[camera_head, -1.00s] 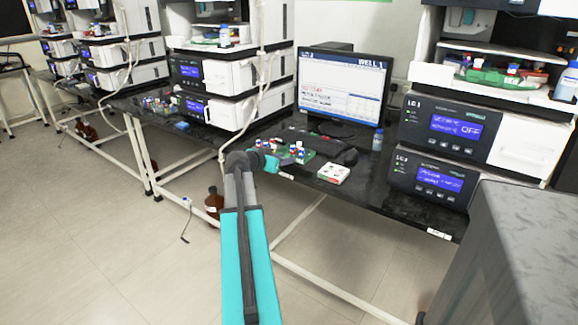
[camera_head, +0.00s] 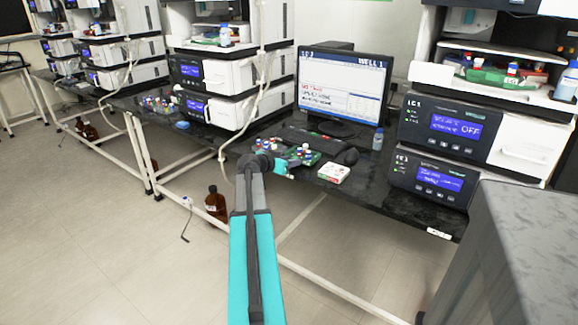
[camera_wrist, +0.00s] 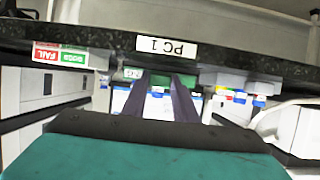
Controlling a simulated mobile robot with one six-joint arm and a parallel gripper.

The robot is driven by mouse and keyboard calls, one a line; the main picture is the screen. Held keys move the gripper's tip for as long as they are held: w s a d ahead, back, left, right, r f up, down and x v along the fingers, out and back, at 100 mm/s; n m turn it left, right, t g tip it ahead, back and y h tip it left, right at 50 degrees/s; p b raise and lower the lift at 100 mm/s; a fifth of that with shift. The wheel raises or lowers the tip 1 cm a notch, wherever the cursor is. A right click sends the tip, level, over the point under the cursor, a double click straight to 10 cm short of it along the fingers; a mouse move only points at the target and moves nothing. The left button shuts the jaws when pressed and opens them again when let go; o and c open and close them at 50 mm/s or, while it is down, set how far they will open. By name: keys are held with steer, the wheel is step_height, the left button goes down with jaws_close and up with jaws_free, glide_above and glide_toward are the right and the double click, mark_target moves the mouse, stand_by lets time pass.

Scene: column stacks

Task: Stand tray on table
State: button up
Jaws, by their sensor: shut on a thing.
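A small green tray (camera_head: 313,158) with several white, blue-capped and red-capped vials is at the front of the black table (camera_head: 400,203), left of a white box. My gripper (camera_head: 284,170) is at the tray's near side, and my forearm hides part of the tray's left. In the wrist view, which looks upside down, the two dark fingers (camera_wrist: 162,88) are shut on the tray's green edge (camera_wrist: 161,79). The table's front edge with a "PC 1" label (camera_wrist: 167,47) lies across the top there. Whether the tray touches the table is hard to tell.
The white box (camera_head: 333,173) lies close to the right of the tray. A keyboard (camera_head: 310,138) and monitor (camera_head: 343,88) stand behind, with a small bottle (camera_head: 378,139) to the right. Instrument stacks flank the workspace. A strip of table right of the white box is clear.

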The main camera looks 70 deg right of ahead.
steer(key=shift+f, duration=0.45)
steer(key=shift+f, duration=0.1)
steer(key=o, duration=1.1)
steer(key=v, duration=1.2)
steer(key=shift+s, duration=0.1)
